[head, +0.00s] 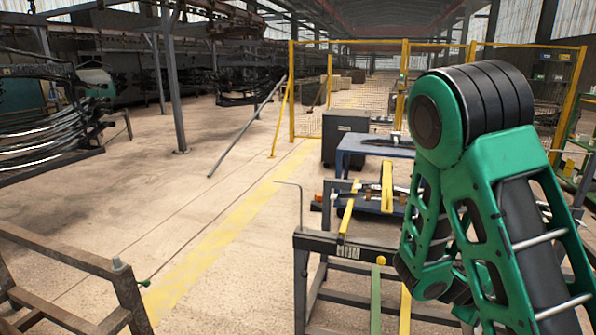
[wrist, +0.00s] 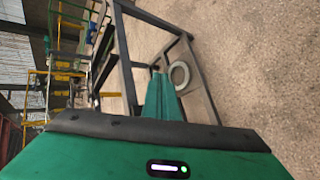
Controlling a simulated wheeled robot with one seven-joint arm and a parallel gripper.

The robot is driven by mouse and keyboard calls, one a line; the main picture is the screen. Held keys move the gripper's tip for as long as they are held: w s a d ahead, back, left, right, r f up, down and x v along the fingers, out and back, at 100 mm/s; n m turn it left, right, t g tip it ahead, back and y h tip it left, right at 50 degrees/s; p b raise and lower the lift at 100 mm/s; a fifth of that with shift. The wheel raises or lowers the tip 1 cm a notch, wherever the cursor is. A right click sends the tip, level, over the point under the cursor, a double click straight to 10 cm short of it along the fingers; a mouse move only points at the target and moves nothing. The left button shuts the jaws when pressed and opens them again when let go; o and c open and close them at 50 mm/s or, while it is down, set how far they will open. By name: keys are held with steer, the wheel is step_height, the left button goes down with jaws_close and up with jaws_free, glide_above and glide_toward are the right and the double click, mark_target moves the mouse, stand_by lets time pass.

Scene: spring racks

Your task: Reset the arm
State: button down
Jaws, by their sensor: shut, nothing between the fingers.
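My green and black arm (head: 480,150) is folded and upright at the right of the head view. Its lower part drops behind its own links, and I cannot make out my gripper there. In the wrist view, my gripper (wrist: 160,72) shows as two teal fingers side by side, shut and with nothing between them. They point toward a dark metal frame (wrist: 127,60) and the bare floor. A pale ring (wrist: 179,75) shows just to the right of the fingertips.
A metal workbench frame (head: 345,245) with yellow bars stands close left of my arm. A blue table (head: 372,147) and dark cabinet (head: 342,122) stand behind. A rusty rail frame (head: 75,265) is front left. Racks of springs (head: 45,120) stand far left.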

steer(key=s+a+r+m+g+y, duration=0.1)
steer(key=s+a+r+m+y, duration=0.2)
steer(key=s, duration=0.5)
steer(key=s+a+r+m+g+y, duration=0.1)
steer(key=s+a+r+m+y, duration=0.2)
steer(key=s, duration=0.5)
steer(key=s+a+r+m+y, duration=0.3)
steer(key=s+r+m+y, duration=0.2)
steer(key=s, duration=0.3)
steer(key=shift+a+r+m+g, duration=0.4)
steer(key=shift+r+m, duration=0.1)
steer(key=shift+r, duration=0.25)
steer(key=shift+w+f, duration=0.25)
steer(key=shift+w, duration=0.25)
